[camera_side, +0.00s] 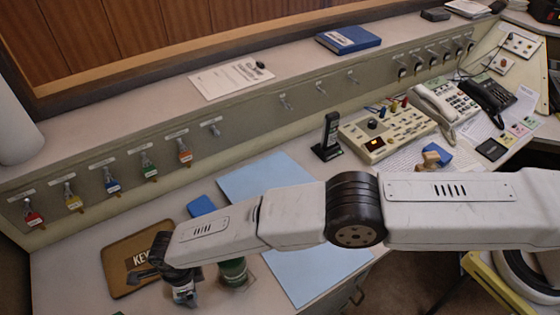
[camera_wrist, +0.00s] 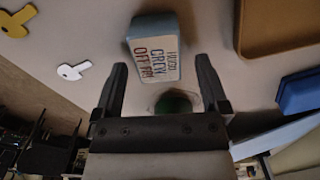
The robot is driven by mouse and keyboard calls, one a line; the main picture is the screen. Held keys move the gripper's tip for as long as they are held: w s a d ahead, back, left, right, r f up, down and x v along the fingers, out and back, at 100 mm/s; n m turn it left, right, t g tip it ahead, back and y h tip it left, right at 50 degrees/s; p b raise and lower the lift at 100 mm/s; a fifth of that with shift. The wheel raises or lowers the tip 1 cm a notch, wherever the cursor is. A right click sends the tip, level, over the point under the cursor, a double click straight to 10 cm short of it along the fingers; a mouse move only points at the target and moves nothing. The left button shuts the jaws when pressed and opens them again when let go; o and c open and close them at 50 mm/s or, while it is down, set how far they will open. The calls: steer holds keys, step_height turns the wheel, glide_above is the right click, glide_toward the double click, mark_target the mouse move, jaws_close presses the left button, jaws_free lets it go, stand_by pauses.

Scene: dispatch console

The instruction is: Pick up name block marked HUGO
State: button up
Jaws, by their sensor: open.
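A grey-blue block (camera_wrist: 155,48) with a white lettered face is at the upper middle of the wrist view. Its top line seems to read HUGO, with CREW and OFF below; the small print is not sharp. My gripper (camera_wrist: 161,65) is open, with one dark finger on each side of the block's near end and gaps between. The block extends beyond the fingertips. In the side view my gripper (camera_side: 160,262) is low over the desk's front left, and a blue-and-white piece (camera_side: 184,291), probably the block, shows just below it.
A green cup-like object (camera_side: 233,270) stands close right of my gripper. A brown KEYS tray (camera_side: 122,250) lies to the left. A blue box (camera_side: 200,205) and pale blue sheet (camera_side: 255,180) lie behind. Tagged keys (camera_side: 112,186) hang along the panel.

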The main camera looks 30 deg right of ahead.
steer(key=shift+f, duration=0.3)
jaws_close()
stand_by(0.5)
steer(key=shift+r, duration=0.15)
